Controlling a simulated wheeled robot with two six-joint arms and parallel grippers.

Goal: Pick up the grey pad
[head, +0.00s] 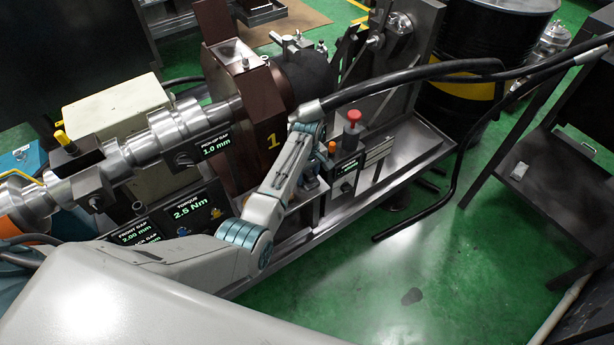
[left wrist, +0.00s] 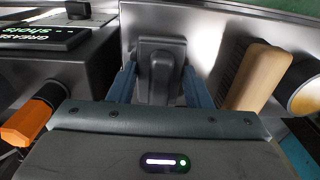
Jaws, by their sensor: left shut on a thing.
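The grey pad (left wrist: 160,68) is a dark grey block in the left wrist view, in front of a metal wall. My left gripper (left wrist: 160,85) has its two blue fingers on either side of the pad and is shut on it. In the head view my left arm reaches over the bench fixture; its fingertips and the pad are hidden behind the arm. I cannot tell whether the pad touches the surface below. My right gripper is not in view.
A wooden-handled brush (left wrist: 257,76) stands right of the pad, and an orange-tipped tool (left wrist: 28,122) is at left. A grease display (left wrist: 40,38) is at upper left. A red-topped part (head: 352,127) and a black hose (head: 430,72) are near my arm. Green floor (head: 440,270) is open at right.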

